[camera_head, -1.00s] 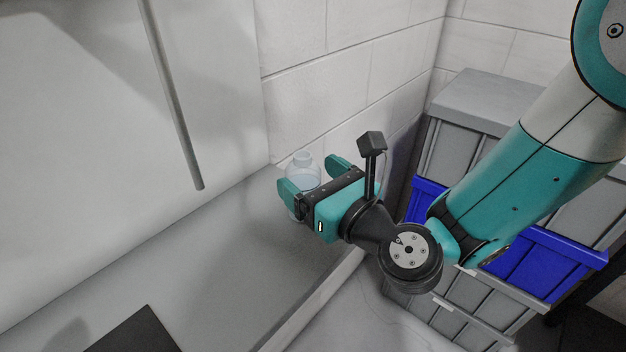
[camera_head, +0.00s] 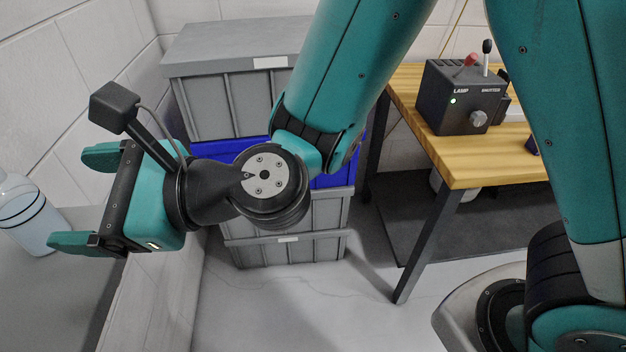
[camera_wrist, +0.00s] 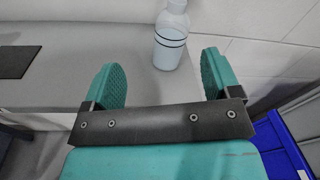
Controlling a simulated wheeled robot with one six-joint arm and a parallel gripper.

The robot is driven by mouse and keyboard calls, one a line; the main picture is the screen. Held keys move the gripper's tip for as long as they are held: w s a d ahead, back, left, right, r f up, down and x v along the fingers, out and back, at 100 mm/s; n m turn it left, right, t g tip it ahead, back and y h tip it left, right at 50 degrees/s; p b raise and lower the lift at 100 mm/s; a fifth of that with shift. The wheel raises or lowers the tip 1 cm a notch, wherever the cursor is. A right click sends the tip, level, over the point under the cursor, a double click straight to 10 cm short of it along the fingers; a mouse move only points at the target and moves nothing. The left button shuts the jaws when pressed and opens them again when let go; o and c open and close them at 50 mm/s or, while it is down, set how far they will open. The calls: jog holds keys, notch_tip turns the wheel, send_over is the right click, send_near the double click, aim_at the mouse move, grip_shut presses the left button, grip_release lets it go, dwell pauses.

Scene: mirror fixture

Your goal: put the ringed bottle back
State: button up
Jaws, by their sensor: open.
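The ringed bottle (camera_head: 30,222) is pale and translucent with dark rings around it. It stands upright on the grey ledge at the left edge of the head view, partly cut off by the frame. In the wrist view the bottle (camera_wrist: 170,42) stands just beyond my fingertips, closer to the right finger, its top cut off. My gripper (camera_head: 84,200) is open and empty, pointing at the bottle. In the wrist view the gripper (camera_wrist: 162,70) has both fingers apart with bare ledge between them.
The ledge (camera_wrist: 65,80) bears a flat dark square (camera_wrist: 16,61) at left. A wall runs behind the bottle. Grey crates (camera_head: 235,95) and a blue crate (camera_head: 230,152) are stacked right of the gripper.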

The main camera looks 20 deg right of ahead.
jog(key=s+d+n+g+h, duration=0.2)
jog(key=d+n+h, duration=0.2)
jog(key=d+n, duration=0.4)
jog(key=s+d+f+n+g+h, duration=0.1)
jog(key=d+n+h, duration=0.3)
jog(key=d+n, duration=0.5)
jog(key=s+d+n+g+h, duration=0.2)
jog(key=s+d+n+h, duration=0.2)
jog(key=d+n, duration=0.4)
jog(key=shift+d+f+g, duration=0.3)
jog(key=shift+d, duration=0.2)
